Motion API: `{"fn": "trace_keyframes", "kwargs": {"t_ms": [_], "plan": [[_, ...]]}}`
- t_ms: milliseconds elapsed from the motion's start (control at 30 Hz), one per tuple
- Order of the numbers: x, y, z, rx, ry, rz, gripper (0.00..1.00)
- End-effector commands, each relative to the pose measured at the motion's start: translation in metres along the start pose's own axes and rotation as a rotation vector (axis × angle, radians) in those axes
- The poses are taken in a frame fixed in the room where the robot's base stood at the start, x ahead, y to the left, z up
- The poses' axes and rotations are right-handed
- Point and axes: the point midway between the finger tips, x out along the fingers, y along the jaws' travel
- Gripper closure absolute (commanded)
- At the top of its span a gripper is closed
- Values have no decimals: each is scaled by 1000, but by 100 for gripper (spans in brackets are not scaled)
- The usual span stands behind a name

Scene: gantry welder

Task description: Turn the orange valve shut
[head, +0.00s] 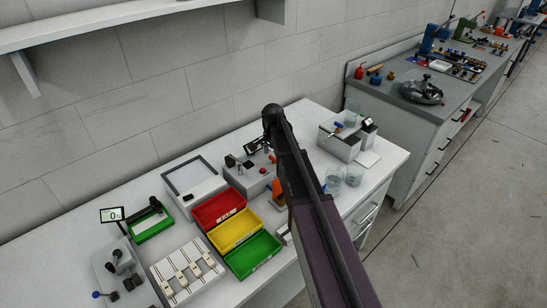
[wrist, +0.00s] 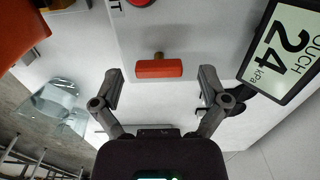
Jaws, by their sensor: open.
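The orange valve (wrist: 159,69) shows in the wrist view as a bar handle lying level across the picture. A small brass stem (wrist: 158,55) shows just above it, against a light grey housing (wrist: 200,40). My gripper (wrist: 161,77) is open, with one finger on each side of the handle and a gap to both ends. Nothing is held. In the head view my own arm hides the gripper's fingers, and the valve cannot be made out clearly beside it. A display (wrist: 285,50) right of the valve reads 24 kPa.
A red button (wrist: 140,2) sits above the valve. An orange object (wrist: 25,30) and clear beakers (wrist: 55,105) are at the left. In the head view, red (head: 218,207), yellow (head: 236,231) and green (head: 253,254) bins stand left of my arm. A wall runs behind the bench.

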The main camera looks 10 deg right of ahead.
Motion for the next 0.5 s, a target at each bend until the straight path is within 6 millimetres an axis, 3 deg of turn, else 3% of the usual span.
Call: {"fn": "trace_keyframes", "kwargs": {"t_ms": [67, 100, 367, 500], "plan": [[0, 0, 0, 0, 0, 0, 6], [0, 0, 0, 0, 0, 0, 12], [0, 0, 0, 0, 0, 0, 88], [0, 1, -2, 0, 0, -1, 88]]}}
